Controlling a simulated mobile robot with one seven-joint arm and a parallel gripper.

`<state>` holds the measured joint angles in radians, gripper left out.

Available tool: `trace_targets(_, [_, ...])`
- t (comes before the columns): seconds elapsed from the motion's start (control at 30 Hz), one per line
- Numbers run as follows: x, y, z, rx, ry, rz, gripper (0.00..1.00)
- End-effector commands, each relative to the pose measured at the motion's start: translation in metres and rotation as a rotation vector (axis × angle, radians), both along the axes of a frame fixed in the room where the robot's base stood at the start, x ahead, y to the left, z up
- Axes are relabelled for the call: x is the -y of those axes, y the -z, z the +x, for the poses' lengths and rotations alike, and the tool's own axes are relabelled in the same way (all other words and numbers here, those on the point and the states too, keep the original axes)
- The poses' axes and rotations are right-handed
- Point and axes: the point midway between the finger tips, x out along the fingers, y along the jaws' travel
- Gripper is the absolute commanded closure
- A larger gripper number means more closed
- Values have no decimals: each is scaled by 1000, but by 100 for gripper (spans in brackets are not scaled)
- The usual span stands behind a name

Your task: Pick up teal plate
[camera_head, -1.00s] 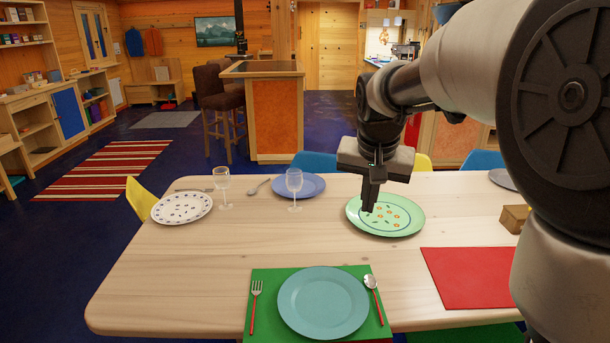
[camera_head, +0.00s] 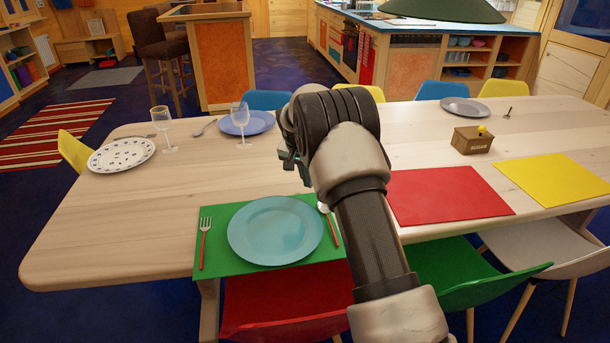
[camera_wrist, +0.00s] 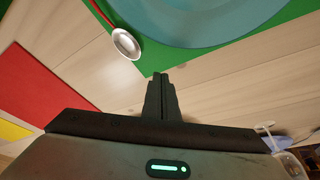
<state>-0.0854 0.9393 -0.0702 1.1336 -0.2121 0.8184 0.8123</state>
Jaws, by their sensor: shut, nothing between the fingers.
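The teal plate (camera_head: 275,231) lies flat on a green placemat (camera_head: 218,259) at the near edge of the wooden table, between a red-handled fork (camera_head: 204,243) and a red-handled spoon (camera_head: 327,216). In the wrist view, part of the teal plate (camera_wrist: 195,18) shows at the top, with the spoon's bowl (camera_wrist: 127,43) beside it. My gripper (camera_wrist: 163,80) is shut and empty, above bare table wood just off the placemat's edge. In the head view my arm hides most of the gripper.
A white patterned plate (camera_head: 121,155), a blue plate (camera_head: 247,122) and two wine glasses (camera_head: 241,121) stand farther back. Red (camera_head: 447,194) and yellow (camera_head: 558,179) placemats and a small wooden box (camera_head: 472,140) are to the right. Chairs line the near edge.

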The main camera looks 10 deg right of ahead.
Motion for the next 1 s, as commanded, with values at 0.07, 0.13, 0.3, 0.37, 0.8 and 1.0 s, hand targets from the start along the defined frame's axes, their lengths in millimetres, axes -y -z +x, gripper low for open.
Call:
trace_targets(0.07, [4, 21, 5, -1, 0, 0, 100])
trace_targets(0.13, [7, 34, 8, -1, 0, 0, 100])
trace_targets(0.3, [-6, 34, -8, 1, -2, 0, 100])
trace_targets(0.37, [-10, 34, -13, 1, -3, -1, 100])
trace_targets(0.8, [-17, 34, -23, 1, 0, 0, 100])
trace_targets(1.0, [-21, 34, -27, 1, -3, -1, 100])
